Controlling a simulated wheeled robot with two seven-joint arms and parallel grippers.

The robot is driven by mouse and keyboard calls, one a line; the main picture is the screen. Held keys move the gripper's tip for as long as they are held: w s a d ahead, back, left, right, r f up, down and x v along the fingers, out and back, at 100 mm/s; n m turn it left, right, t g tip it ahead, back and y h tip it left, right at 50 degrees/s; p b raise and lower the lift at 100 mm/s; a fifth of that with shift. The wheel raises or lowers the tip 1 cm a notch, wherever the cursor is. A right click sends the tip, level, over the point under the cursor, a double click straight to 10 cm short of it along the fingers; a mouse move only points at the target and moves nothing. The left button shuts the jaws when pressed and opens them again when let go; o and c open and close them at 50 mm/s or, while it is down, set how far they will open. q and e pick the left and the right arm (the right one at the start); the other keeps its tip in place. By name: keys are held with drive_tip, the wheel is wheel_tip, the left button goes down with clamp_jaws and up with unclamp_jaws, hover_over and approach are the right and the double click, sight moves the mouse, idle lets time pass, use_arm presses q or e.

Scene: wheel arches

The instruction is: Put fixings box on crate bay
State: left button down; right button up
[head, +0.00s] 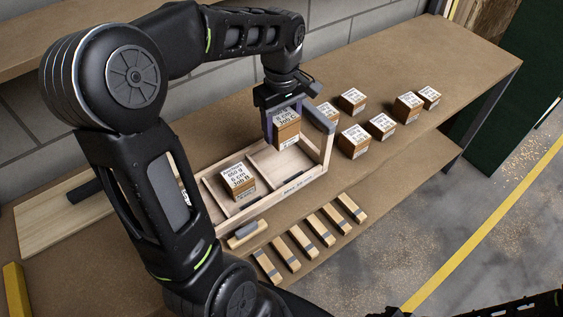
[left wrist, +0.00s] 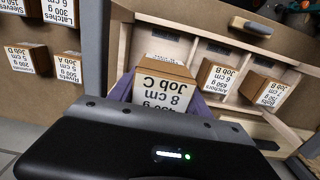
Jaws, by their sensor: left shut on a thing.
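My left gripper (head: 284,112) is shut on a brown and white fixings box (head: 287,133), upright at the crate's right end. In the left wrist view the held box (left wrist: 165,82) shows "8 cm" and "Job C"; the top of its label is hard to read. The pale wooden crate (head: 285,192) has divided bays. The held box overlaps the right-hand bay; its exact height above the floor is unclear. A Job B box (head: 238,182) sits in the bay to its left. Another box (left wrist: 264,91) sits in a further bay, mostly behind my arm in the head view.
Several similar labelled boxes (head: 353,140) stand on the bench (head: 440,62) right of the crate. Several wooden blocks with grey bands (head: 318,229) lie in a row in front. A pale board (head: 48,225) lies at the left. Open floor lies at the right.

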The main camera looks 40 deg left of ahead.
use_arm(q)
hover_over(282, 164)
drive_tip(key=shift+a+f, duration=0.1)
drive_tip(key=shift+f, duration=3)
drive_tip(key=shift+f+p, duration=0.3)
drive_tip(key=shift+f, duration=1.55)
drive_tip(key=shift+f, duration=0.1)
drive_tip(key=shift+f, duration=0.15)
drive_tip(key=shift+c, duration=2.4)
unclamp_jaws()
drive_tip(key=shift+r, duration=0.2)
wheel_tip(282, 164, up, 12)
drive_tip(key=shift+r, duration=0.1)
